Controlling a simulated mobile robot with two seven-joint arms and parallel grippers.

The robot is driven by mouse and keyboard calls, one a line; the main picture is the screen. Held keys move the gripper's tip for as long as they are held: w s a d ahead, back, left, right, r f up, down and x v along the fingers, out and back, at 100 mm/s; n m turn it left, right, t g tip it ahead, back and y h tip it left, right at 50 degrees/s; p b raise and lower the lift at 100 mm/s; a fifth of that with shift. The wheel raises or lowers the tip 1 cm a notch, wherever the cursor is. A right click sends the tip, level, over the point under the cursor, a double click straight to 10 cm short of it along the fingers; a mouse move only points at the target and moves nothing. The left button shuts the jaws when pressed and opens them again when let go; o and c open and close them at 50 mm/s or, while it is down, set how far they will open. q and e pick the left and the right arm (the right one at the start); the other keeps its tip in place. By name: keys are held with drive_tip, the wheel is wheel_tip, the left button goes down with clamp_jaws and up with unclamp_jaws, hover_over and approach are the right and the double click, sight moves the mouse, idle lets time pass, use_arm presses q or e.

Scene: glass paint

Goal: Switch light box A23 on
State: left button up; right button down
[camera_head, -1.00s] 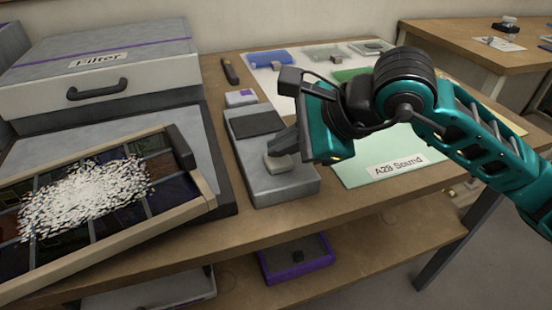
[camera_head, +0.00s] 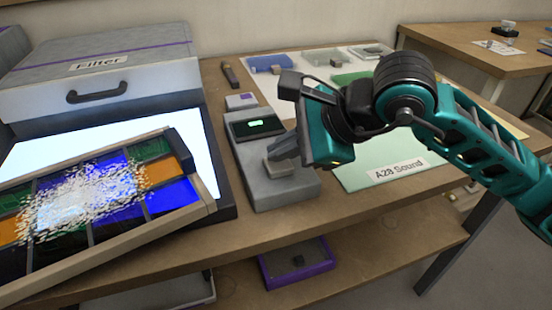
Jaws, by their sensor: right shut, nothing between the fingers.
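The light box (camera_head: 62,152) on the left of the table glows bright white. A framed panel of coloured glass (camera_head: 178,197) lies tilted over it, lit through in blue, orange and green, with white flakes scattered on top. My left gripper is not in view.
A grey case labelled Filter (camera_head: 150,84) stands behind the light box. Small blocks on coloured sheets lie at the back. A purple tray (camera_head: 296,283) sits on the lower shelf.

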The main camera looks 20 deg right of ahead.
sight(284, 166)
drive_tip(key=shift+r, duration=0.55)
wheel_tip(284, 166, up, 6)
drive_tip(key=p, duration=0.4)
idle(0.3)
